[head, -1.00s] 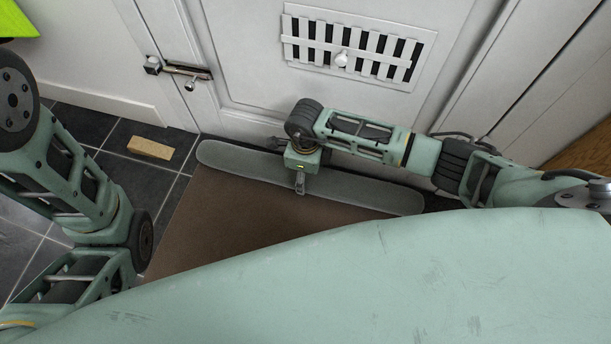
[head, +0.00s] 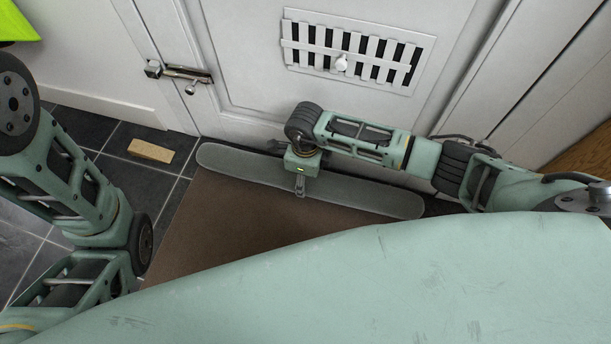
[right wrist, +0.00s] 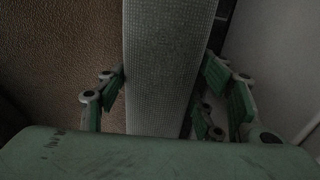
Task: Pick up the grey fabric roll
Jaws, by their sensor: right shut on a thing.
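The grey fabric roll (head: 375,193) is a long draught-stopper shape with rounded ends. It lies along the foot of the white door, at the far edge of the brown mat. My right gripper (head: 300,185) is over its middle, pointing down. In the right wrist view the roll (right wrist: 165,65) runs between the fingers of my right gripper (right wrist: 170,85), which is shut on it. The far finger is partly hidden in the head view. My left arm shows at the left of the head view, but its gripper is out of view.
The white door (head: 250,60) has a slatted vent (head: 355,52) and a bolt (head: 185,75). A wooden block (head: 151,151) lies on the dark floor tiles at the left. The brown mat (head: 235,225) is bare in front of the roll.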

